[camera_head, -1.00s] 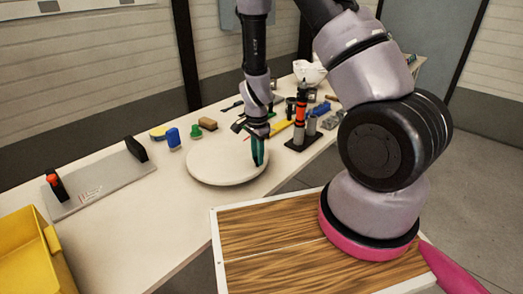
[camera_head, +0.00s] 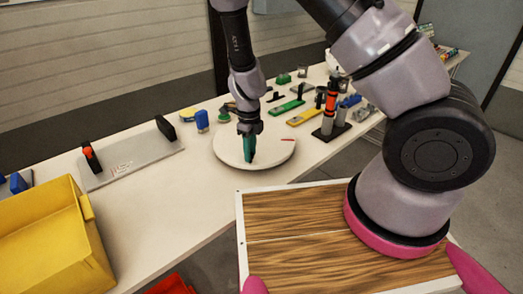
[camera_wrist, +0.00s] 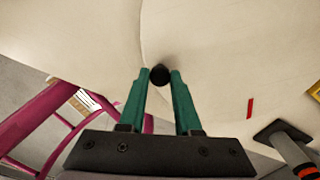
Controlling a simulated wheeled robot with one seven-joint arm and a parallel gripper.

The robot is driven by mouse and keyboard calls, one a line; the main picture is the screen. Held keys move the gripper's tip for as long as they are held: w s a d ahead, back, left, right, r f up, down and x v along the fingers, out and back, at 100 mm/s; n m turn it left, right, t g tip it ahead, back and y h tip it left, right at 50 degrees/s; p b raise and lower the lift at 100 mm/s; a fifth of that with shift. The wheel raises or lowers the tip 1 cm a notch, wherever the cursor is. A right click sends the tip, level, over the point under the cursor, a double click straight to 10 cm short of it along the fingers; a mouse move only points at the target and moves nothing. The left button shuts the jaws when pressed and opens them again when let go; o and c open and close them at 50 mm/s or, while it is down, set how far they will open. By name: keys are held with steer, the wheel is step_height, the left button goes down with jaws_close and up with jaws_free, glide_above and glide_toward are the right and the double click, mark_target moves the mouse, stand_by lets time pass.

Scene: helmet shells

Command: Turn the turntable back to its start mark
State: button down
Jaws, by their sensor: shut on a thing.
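The turntable (camera_head: 229,147) is a pale round disc lying on the bench. A short red mark (camera_head: 287,140) shows near its right rim; a red mark also shows in the wrist view (camera_wrist: 250,108). My gripper (camera_head: 250,160) points down at the front part of the disc, its green fingers near the surface. In the wrist view, my gripper (camera_wrist: 159,80) has its fingertips on either side of a dark round knob (camera_wrist: 160,73) and is shut on it. I cannot make out a separate start mark.
A black stand with grey and orange cylinders (camera_head: 330,112) stands right of the turntable. Several small tools and blocks lie behind it. A grey plate with upright clamps (camera_head: 130,160) lies at the left, beside a yellow bin (camera_head: 50,235). Bench front-left of the disc is clear.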

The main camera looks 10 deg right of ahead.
mark_target(224, 153)
steer(key=w+a+m, duration=0.1)
steer(key=a+m, duration=0.1)
steer(key=w+a+m, duration=0.1)
steer(key=a+m, duration=0.1)
steer(key=w+a+m, duration=0.1)
steer(key=a+m, duration=0.1)
steer(key=shift+w+a, duration=0.1)
steer(key=shift+a, duration=0.15)
steer(key=shift+w+a+m, duration=1)
steer(key=shift+w+m, duration=0.25)
steer(key=shift+m, duration=0.25)
steer(key=c, duration=0.6)
jaws_free()
step_height(224, 153, up, 11)
steer(key=shift+f, duration=0.1)
